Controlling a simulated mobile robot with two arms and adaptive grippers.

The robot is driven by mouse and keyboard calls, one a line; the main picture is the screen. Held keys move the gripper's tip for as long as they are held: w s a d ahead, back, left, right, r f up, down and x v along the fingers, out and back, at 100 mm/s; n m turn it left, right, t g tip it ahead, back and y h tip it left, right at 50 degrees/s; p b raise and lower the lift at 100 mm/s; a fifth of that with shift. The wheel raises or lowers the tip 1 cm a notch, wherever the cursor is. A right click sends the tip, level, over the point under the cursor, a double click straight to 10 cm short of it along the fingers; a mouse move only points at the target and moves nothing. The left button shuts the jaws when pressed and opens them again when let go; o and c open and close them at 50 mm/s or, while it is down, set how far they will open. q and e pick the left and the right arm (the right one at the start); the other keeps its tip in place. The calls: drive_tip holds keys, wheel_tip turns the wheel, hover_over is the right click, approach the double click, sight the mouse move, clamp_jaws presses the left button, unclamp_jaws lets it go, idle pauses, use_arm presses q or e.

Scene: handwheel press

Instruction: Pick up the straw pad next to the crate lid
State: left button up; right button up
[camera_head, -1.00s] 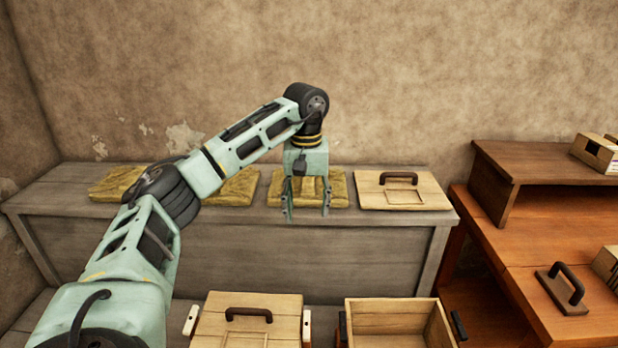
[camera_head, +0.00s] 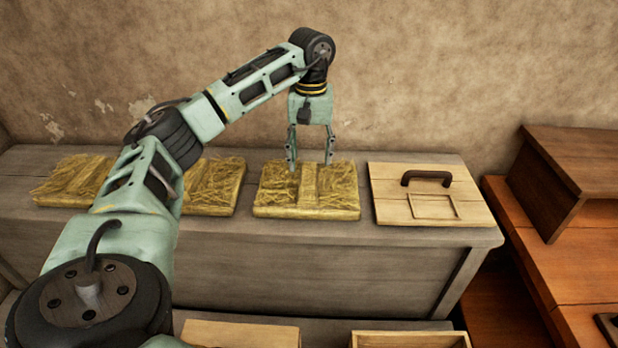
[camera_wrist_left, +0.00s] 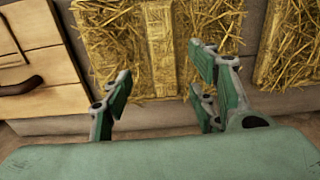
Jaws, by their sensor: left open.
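The straw pad next to the crate lid (camera_head: 305,200) lies flat on the grey bench, with a plain band down its middle. The crate lid (camera_head: 427,195), pale wood with a dark handle, lies just to its right. My left gripper (camera_head: 310,165) points down over the back part of this pad, open and empty, its two fingers apart. In the left wrist view the open fingers (camera_wrist_left: 160,72) show in front of the pad (camera_wrist_left: 158,45), with the lid (camera_wrist_left: 30,60) at left. Contact with the pad cannot be told. My right gripper is not in view.
Two more straw pads (camera_head: 215,188) (camera_head: 70,182) lie to the left on the bench (camera_head: 330,265), partly behind my left arm. An orange-brown shelf unit (camera_head: 575,255) stands at right. Crate tops (camera_head: 240,334) (camera_head: 410,340) show at the bottom edge. A wall rises behind the bench.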

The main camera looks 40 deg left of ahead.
sight(309, 178)
use_arm(q)
drive_tip(key=shift+s+f, duration=0.2)
drive_tip(key=shift+f, duration=0.25)
drive_tip(key=shift+s+f+p, duration=0.25)
drive_tip(key=shift+f+p, duration=0.3)
drive_tip(key=shift+f, duration=0.6)
wheel_tip(309, 178, down, 2)
drive_tip(key=shift+w+f, duration=0.15)
drive_tip(key=shift+f, duration=0.1)
drive_tip(key=c, duration=0.7)
clamp_jaws()
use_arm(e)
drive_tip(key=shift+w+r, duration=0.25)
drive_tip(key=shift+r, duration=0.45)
use_arm(q)
drive_tip(key=shift+r, duration=0.1)
